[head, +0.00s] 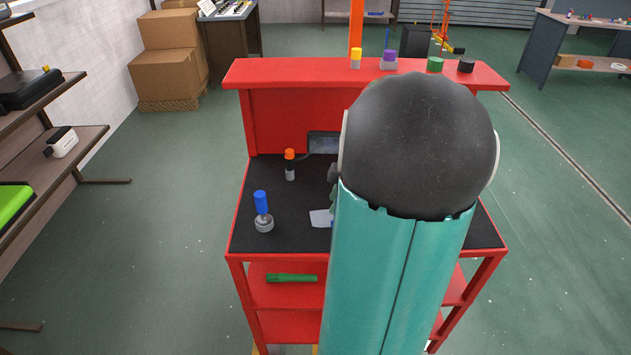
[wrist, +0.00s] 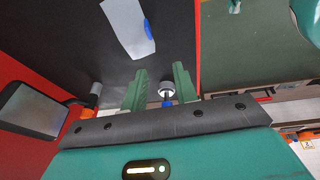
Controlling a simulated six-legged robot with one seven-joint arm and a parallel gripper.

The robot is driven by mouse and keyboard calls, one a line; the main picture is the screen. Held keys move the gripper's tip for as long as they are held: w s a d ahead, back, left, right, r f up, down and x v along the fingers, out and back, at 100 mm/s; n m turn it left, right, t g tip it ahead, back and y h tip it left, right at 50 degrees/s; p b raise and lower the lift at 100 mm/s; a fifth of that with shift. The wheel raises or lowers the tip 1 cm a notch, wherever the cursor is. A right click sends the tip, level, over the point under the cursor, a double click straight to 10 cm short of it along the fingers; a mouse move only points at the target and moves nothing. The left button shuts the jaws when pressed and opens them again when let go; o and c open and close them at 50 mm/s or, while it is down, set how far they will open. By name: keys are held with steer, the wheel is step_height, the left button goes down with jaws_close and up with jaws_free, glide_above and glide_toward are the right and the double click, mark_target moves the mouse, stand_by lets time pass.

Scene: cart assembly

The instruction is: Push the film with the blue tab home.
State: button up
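The film (wrist: 122,20) is a white strip lying on the black mat, with a blue tab (wrist: 148,29) on its right edge in the wrist view. In the head view a white corner of the film (head: 320,218) shows left of my arm; the rest is hidden behind the arm. My gripper (wrist: 160,70) has its two green fingers apart with nothing held between them. The film lies beyond the fingertips, with no visible contact. In the head view my gripper is almost wholly hidden by my arm. I cannot make out where the film fits.
A blue-handled tool with a round base (head: 263,222) and an orange-capped bottle (head: 290,165) stand on the cart's black mat (head: 285,205). A small screen (wrist: 36,110) is at the raised red back. Several coloured-capped pieces, including a green one (head: 435,64), stand on the top shelf (head: 300,72).

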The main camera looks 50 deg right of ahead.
steer(key=shift+n, duration=0.4)
steer(key=f, duration=0.3)
steer(key=d+f, duration=0.1)
steer(key=f, duration=0.2)
steer(key=d+f, duration=0.1)
steer(key=f, duration=0.2)
steer(key=shift+w, duration=0.2)
jaws_close()
steer(key=shift+r, duration=2.1)
